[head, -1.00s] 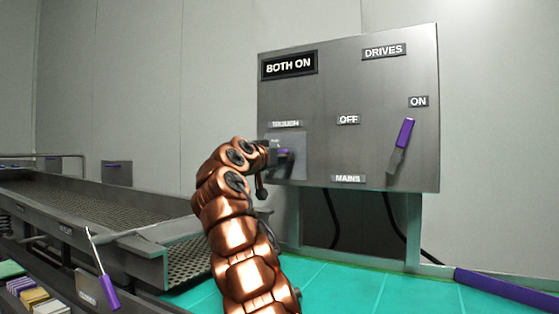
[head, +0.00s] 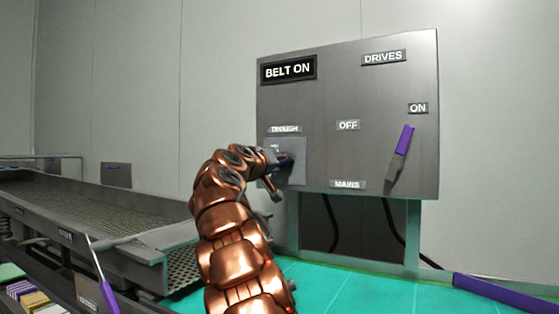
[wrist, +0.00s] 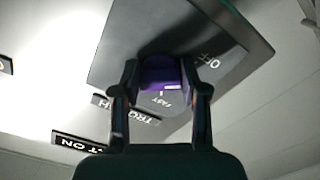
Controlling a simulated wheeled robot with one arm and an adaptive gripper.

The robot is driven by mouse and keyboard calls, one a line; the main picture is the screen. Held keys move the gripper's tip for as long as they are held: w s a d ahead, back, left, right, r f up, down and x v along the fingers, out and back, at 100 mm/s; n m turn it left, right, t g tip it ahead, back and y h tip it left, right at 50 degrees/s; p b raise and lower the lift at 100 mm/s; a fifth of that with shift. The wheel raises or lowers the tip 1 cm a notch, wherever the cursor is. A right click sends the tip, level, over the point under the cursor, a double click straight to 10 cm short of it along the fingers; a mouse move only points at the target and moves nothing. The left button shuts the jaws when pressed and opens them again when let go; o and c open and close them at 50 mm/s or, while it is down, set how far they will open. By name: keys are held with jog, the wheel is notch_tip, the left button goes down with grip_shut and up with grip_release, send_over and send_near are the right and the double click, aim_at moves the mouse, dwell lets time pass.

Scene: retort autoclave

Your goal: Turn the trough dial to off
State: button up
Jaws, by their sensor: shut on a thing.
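The trough dial (wrist: 158,72) is a purple knob on a grey plate (wrist: 235,35), seen close up in the wrist view. OFF is printed on the plate to the right of the knob and FAST below it. I cannot tell exactly which mark the dial points at. My gripper (wrist: 161,84) is shut on the knob, one finger on each side. In the head view my gripper (head: 281,166) is at the dial plate below the TROUGH label (head: 284,129), and it hides most of the knob. The panel display (head: 288,69) reads BELT ON.
On the same panel (head: 330,90), a purple-handled lever (head: 404,140) stands tilted near the ON label (head: 418,108). A long conveyor trough (head: 90,215) lies at left, with another purple-handled lever (head: 108,297) in front. A green surface (head: 340,288) lies below the panel.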

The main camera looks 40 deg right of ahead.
jog(key=shift+r+n+p, duration=0.1)
jog(key=shift+n+p, duration=0.4)
jog(key=shift+n, duration=0.4)
jog(key=o, duration=1.1)
jog(key=shift+o, duration=0.2)
jog(key=v, duration=1.2)
